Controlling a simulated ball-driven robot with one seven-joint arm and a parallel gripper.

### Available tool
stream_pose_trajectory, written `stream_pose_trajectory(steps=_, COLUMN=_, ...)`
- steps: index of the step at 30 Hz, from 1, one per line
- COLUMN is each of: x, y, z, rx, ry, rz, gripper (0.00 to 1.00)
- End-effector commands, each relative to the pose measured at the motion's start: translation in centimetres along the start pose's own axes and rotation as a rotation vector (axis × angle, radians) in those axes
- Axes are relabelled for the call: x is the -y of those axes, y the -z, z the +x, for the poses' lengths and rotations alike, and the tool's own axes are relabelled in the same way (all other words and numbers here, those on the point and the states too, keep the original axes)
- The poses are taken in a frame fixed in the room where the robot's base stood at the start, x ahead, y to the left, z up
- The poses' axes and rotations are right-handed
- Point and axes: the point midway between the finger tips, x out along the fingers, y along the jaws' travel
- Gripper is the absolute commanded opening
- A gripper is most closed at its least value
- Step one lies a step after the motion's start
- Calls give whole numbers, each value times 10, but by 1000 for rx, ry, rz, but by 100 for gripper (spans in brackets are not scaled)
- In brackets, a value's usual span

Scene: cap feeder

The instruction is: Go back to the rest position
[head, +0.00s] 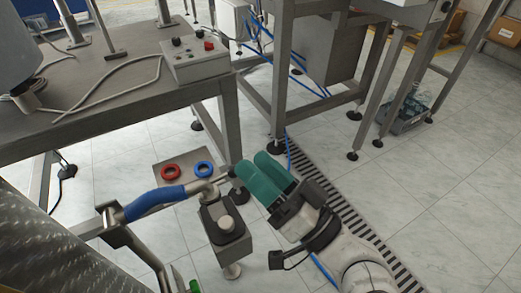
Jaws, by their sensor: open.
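My gripper (251,164) is near the middle of the head view, at the end of my white and black arm. Its two teal fingers point up and left, with nothing visible held between them. The fingertips appear just right of a bent metal lever with a blue sleeve (155,203) and above a grey box with a beige knob (226,224). I cannot tell whether they touch the lever's end. A red ring (171,171) and a blue ring (203,169) lie on a flat plate (163,154) left of the gripper.
A metal table (110,100) with a control box (195,60) stands at upper left. Steel frames (258,100) with blue hoses stand behind. A slotted floor drain (345,212) runs beside my arm. A crate (402,120) sits farther right. Tiled floor (450,200) is clear at right.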

Motion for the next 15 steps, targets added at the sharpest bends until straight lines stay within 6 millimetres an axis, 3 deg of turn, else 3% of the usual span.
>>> stream_pose_trajectory(steps=8, x=-8, y=-8, z=-7, rx=38, ry=-27, rz=-15, gripper=57)
stream_pose_trajectory(steps=11, x=-32, y=-31, z=-29, rx=160, ry=-113, rz=-57, gripper=57)
stream_pose_trajectory(steps=15, x=-80, y=-74, z=-92, rx=422, ry=-318, rz=-106, gripper=57)
